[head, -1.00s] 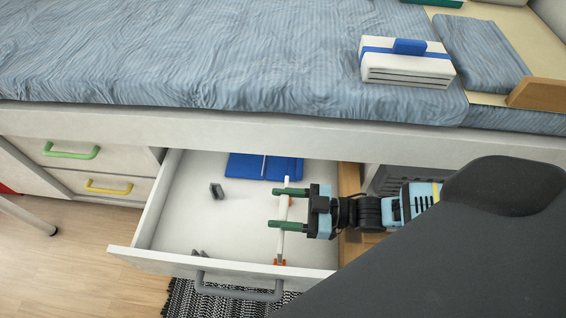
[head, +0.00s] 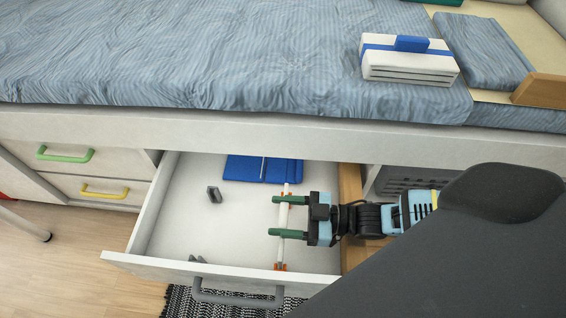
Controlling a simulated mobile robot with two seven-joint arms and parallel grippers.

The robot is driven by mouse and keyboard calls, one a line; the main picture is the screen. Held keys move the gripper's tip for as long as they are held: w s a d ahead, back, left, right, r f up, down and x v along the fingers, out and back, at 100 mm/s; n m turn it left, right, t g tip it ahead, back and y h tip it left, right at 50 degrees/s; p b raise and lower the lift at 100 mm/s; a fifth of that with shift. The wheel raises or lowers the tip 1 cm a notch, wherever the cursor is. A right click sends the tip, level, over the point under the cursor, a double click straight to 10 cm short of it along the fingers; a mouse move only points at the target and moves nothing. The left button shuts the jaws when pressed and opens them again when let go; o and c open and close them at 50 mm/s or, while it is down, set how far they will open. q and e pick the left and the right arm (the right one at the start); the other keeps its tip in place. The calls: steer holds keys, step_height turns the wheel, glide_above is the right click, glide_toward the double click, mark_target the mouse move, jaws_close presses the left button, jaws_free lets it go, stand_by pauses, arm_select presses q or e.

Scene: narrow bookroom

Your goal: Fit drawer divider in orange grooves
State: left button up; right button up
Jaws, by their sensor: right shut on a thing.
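The drawer divider (head: 283,217) is a thin white strip running front to back inside the open white drawer (head: 190,240). My right gripper (head: 274,215) reaches in from the right, its two green fingers apart along the strip, and is shut on the divider. Orange groove pieces (head: 280,267) show at the front end of the divider, at the drawer's front wall. A little orange also shows near its back end, partly hidden by the upper finger. I cannot tell whether the divider's ends are fully down in the grooves. My left gripper is not in view.
A blue flat item (head: 245,168) lies at the drawer's back. A small grey block (head: 214,194) stands on the drawer floor, left of the divider. The bed frame (head: 250,130) overhangs the drawer's back. A white and blue box (head: 410,65) sits on the bed.

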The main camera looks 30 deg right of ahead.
steer(key=shift+f+b, duration=1.1)
steer(key=shift+f, duration=0.6)
steer(key=shift+s+f, duration=0.15)
steer(key=shift+s+a+f+b, duration=0.1)
steer(key=shift+s+f+b, duration=0.2)
steer(key=shift+f+b, duration=0.2)
steer(key=shift+w+r+p, duration=0.2)
steer(key=shift+r+p, duration=0.4)
steer(key=shift+r, duration=0.05)
steer(key=shift+w+r+p, duration=0.15)
steer(key=shift+r+p, duration=1.9)
steer(key=shift+r, duration=0.5)
steer(key=shift+w, duration=0.1)
